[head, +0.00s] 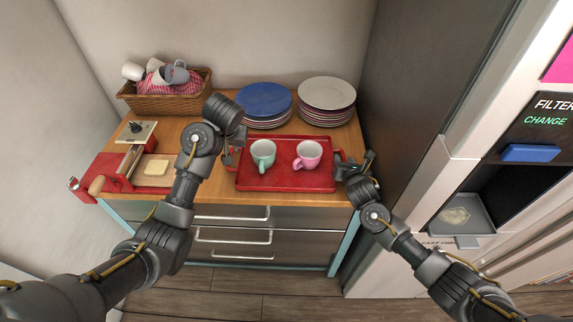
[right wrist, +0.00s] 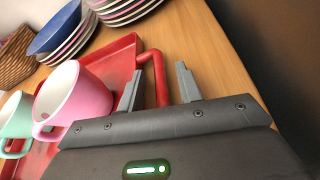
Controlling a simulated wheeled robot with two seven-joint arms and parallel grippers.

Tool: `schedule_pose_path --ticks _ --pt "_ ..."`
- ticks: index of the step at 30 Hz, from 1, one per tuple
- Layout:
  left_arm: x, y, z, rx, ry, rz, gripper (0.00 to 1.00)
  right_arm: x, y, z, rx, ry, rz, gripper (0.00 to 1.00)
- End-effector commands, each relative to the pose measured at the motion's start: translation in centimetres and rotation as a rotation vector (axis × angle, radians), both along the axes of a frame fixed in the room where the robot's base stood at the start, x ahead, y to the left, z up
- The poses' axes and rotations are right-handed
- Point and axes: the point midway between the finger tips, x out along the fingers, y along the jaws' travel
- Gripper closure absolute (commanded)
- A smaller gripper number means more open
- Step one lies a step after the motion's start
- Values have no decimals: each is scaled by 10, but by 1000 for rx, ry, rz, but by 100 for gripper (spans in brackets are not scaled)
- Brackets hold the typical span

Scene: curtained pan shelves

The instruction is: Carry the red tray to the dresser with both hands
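The red tray (head: 285,182) lies flat on a wooden-topped drawer unit (head: 215,191). It holds a mint cup (head: 262,154) and a pink cup (head: 307,154). My right gripper (head: 354,164) is at the tray's right end. In the right wrist view my right gripper (right wrist: 159,72) is open, with the tray's red handle (right wrist: 157,72) between its fingers and gaps showing. My left gripper (head: 231,152) is at the tray's left end; its wrist hides most of it, so its fingers cannot be judged.
Blue plates (head: 264,99) and pale plates (head: 326,95) are stacked behind the tray. A wicker basket (head: 165,102) with cups stands at the back left. A tall machine (head: 455,165) stands close on the right.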

Motion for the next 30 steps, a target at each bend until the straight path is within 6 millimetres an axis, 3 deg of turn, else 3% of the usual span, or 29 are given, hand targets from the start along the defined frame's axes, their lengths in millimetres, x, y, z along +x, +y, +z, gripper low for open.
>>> schedule_pose_path --ticks 11,24,30 --pt "-4 -2 9 0 0 0 65 -5 0 2 0 -1 1 65" --pt "-4 -2 9 0 0 0 65 -81 -7 33 1 0 2 65" --pt "-4 -2 9 0 0 0 65 -105 -9 42 1 0 1 65"
